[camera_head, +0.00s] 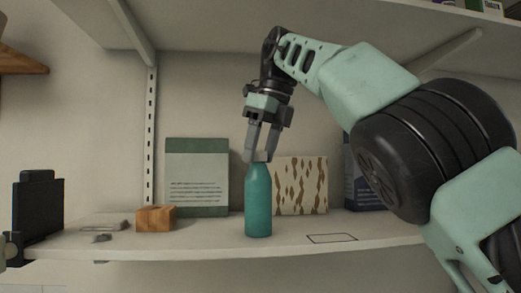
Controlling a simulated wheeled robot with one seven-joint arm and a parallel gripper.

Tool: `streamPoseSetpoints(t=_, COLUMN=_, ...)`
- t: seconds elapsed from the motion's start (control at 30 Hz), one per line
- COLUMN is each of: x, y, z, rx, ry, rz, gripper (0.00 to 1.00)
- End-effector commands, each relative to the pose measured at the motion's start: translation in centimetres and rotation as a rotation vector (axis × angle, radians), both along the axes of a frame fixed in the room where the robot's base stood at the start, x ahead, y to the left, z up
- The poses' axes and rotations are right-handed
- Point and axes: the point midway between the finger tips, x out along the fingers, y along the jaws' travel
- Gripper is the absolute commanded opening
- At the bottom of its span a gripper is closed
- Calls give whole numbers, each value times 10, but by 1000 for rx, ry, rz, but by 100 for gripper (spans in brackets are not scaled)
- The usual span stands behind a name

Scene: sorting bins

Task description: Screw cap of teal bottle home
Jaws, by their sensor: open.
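The teal bottle (258,207) stands upright on the white shelf, a little left of the picture's middle. A pale grey cap (260,156) sits at the top of its neck. I cannot tell how far the cap is turned down. My gripper (261,157) points down from above, with its two dark grey fingertips on either side of the cap. The jaws are open. The fingers partly cover the cap, and I cannot tell whether either fingertip touches it.
On the shelf (200,243), a green-and-beige box (197,178) and a brown-patterned box (301,186) stand behind the bottle. A wooden block (156,218) lies to the left. A dark outlined rectangle (332,238) marks bare shelf at right. An upper shelf (200,22) overhangs.

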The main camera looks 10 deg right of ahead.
Motion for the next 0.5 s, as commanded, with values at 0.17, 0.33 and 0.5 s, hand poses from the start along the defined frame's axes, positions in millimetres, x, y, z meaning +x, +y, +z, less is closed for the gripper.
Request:
streamPoseSetpoints(t=0.17, x=1, y=0, z=0, rx=0, ry=1, rz=124, gripper=54)
streamPoseSetpoints(t=0.33, x=2, y=-1, z=2, rx=-2, ry=2, rz=282, gripper=54)
streamPoseSetpoints(t=0.5, x=3, y=-1, z=4, rx=1, ry=2, rz=554, gripper=54)
